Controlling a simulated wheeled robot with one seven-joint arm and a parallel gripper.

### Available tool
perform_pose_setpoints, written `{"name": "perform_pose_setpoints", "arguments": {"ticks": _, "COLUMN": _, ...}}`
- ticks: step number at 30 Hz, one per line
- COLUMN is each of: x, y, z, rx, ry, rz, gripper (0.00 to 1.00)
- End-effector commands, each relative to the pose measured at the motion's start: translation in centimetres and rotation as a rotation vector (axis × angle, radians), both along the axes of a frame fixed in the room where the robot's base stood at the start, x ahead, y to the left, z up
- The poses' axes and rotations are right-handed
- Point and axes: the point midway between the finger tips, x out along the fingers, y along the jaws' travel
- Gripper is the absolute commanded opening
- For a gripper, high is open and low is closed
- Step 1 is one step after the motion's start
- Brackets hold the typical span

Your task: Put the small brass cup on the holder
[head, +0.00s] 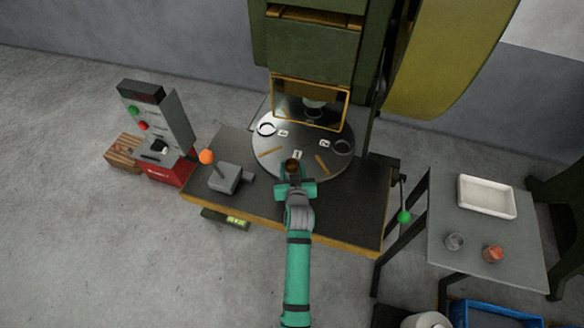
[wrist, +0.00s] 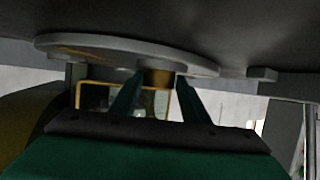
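The small brass cup (head: 292,165) is at the front edge of the round grey turntable (head: 272,153), near a white label. In the wrist view the brass cup (wrist: 158,76) is between the two fingers of my gripper (wrist: 159,84), against the turntable's rim. My gripper (head: 293,175) reaches the cup from the front in the head view. The fingers are close on both sides of the cup, but I cannot tell whether they touch it. Dark ring-shaped seats (head: 343,146) show on the turntable; I cannot tell which is the holder. The spot under the cup is hidden.
A green press with a yellow guard frame (head: 348,108) stands over the turntable's back. A lever box (head: 226,178) with an orange knob is left on the bench. A side table (head: 470,218) at right holds a white tray (head: 487,196), a grey cup (head: 454,242) and a reddish cup (head: 493,254).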

Motion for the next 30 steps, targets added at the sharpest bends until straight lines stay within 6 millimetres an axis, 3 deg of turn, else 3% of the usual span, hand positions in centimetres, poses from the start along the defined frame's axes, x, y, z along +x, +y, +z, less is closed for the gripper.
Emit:
{"name": "perform_pose_setpoints", "arguments": {"ticks": 8, "x": 0.0, "y": 0.0, "z": 0.4, "rx": 0.0, "ry": -0.002, "rz": 0.0, "gripper": 0.51}}
{"name": "perform_pose_setpoints", "arguments": {"ticks": 11, "x": -0.9, "y": -0.1, "z": 0.6, "rx": 0.0, "ry": 0.0, "rz": 0.0, "gripper": 0.51}}
{"name": "perform_pose_setpoints", "arguments": {"ticks": 24, "x": -8.5, "y": -0.7, "z": 3.8, "rx": 0.0, "ry": 0.0, "rz": 0.0, "gripper": 0.51}}
{"name": "perform_pose_setpoints", "arguments": {"ticks": 30, "x": -10.5, "y": -0.9, "z": 4.7, "rx": 0.0, "ry": 0.0, "rz": -0.001, "gripper": 0.51}}
